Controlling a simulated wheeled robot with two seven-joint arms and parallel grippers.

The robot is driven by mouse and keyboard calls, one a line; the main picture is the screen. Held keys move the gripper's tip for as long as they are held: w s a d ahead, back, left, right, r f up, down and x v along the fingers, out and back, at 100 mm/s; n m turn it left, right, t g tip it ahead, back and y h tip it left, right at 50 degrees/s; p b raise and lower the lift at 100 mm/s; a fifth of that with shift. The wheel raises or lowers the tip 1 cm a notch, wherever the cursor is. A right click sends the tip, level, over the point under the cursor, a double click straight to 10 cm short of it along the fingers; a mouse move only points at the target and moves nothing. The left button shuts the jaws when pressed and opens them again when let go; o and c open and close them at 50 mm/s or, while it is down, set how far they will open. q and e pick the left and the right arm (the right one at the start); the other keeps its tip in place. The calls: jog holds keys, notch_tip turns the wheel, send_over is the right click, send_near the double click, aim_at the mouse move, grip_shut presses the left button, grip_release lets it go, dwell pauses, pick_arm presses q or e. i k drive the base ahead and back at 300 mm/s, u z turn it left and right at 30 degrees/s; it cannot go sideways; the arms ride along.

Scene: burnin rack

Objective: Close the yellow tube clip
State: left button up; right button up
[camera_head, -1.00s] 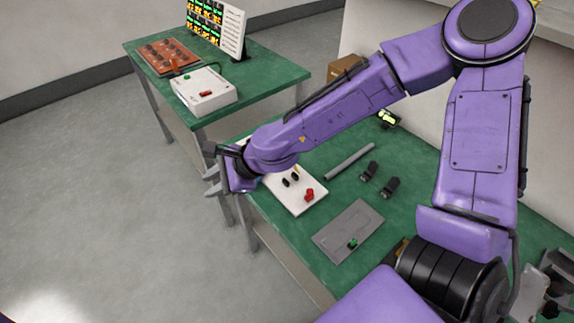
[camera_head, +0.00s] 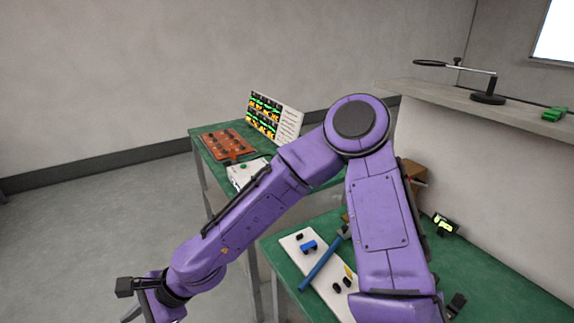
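A white board (camera_head: 291,247) lies on the green bench, partly hidden behind my purple upper arm. A small yellow piece (camera_head: 349,271), probably the yellow tube clip, shows at the arm's edge; whether it is open or shut is too small to tell. A blue clip (camera_head: 308,246) sits at the board's far end. My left gripper (camera_head: 136,309) is at the lower left, cut by the frame edge, over the floor and well away from the board. Its fingers are not clear. My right gripper is out of view.
Black pieces (camera_head: 341,285) sit near the yellow one. A small lit device (camera_head: 444,225) stands farther right. A second green table holds an orange tray (camera_head: 228,145), a white box (camera_head: 246,173) and a display panel (camera_head: 272,118). A shelf (camera_head: 450,101) runs behind the bench.

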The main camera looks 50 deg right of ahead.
aim_at(348, 271)
jog(key=u, duration=0.05)
jog(key=i, duration=1.05)
jog(key=z, duration=3.25)
